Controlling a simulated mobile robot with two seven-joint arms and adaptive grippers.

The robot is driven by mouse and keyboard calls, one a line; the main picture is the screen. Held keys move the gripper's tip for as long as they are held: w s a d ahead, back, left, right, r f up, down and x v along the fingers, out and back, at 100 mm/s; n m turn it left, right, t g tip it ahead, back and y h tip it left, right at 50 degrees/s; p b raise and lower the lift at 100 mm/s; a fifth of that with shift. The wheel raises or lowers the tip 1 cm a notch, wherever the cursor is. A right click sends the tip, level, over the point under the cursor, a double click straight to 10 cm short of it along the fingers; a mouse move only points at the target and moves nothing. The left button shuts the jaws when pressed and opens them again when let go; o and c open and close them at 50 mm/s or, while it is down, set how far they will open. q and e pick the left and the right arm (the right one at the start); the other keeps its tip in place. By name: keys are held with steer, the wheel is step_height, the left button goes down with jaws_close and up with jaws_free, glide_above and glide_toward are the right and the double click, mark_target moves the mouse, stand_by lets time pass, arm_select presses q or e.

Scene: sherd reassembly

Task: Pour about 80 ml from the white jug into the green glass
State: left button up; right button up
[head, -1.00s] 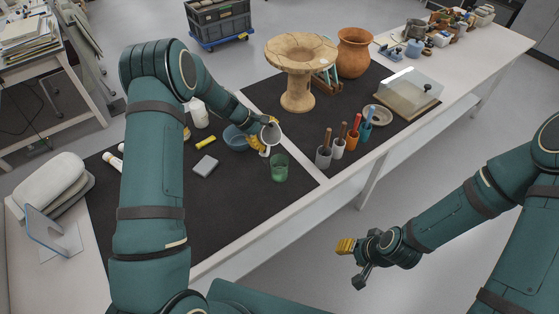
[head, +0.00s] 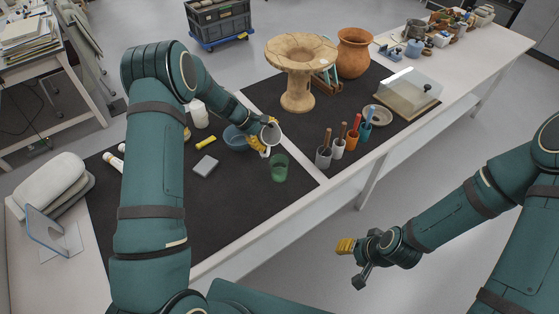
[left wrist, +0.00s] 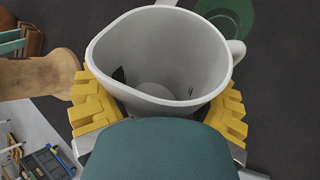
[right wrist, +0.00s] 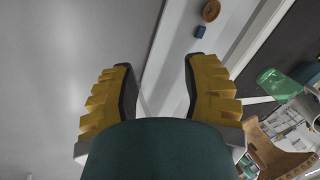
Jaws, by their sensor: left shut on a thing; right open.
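The white jug (head: 271,134) is held by my left gripper (head: 262,143), just behind the green glass (head: 279,168) on the dark mat. In the left wrist view the jug (left wrist: 160,50) sits between the yellow fingers, with its handle at the right; I look into its open mouth and cannot make out liquid for certain. The green glass (left wrist: 226,14) shows beyond the jug there, partly hidden by it. In the head view the jug looks tilted towards the glass. My right gripper (head: 352,263) is open and empty, out over the floor; its spread fingers show in the right wrist view (right wrist: 165,90).
A grey block (head: 205,165) and a yellow piece (head: 206,143) lie further left. Cups with tools (head: 324,157), a clay stand (head: 298,95) and an orange pot (head: 354,55) stand to the right. The mat's front is clear.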

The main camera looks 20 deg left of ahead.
arm_select(q)
steer(key=shift+r+h+p, duration=0.2)
steer(key=shift+h+p, duration=0.2)
steer(key=shift+a+r+n+g, duration=0.1)
steer(key=shift+n+g, duration=0.2)
steer(key=shift+g, duration=0.1)
steer(key=f+b, duration=0.1)
steer(key=f+h+b, duration=0.1)
steer(key=f+g+b, duration=0.1)
steer(key=shift+w+a+n+h, duration=0.3)
steer(key=shift+w, duration=0.05)
steer(key=shift+w+a+r+g+h+b, duration=0.3)
steer(key=shift+r+h, duration=0.1)
steer(key=shift+h, duration=0.1)
steer(key=shift+w+a+r+n+g+h+b, duration=0.25)
steer(key=shift+r+n+h+b, duration=0.2)
steer(key=shift+h+b, duration=0.45)
steer(key=shift+w+a+r+n+g+b, duration=0.15)
steer(key=shift+n+g+b, duration=0.1)
steer(key=shift+b, duration=0.75)
steer(key=shift+w+a+n+g+h+b, duration=0.2)
steer(key=shift+n+g+h+b, duration=0.2)
steer(key=shift+h+b, duration=0.65)
steer(key=shift+s, duration=0.1)
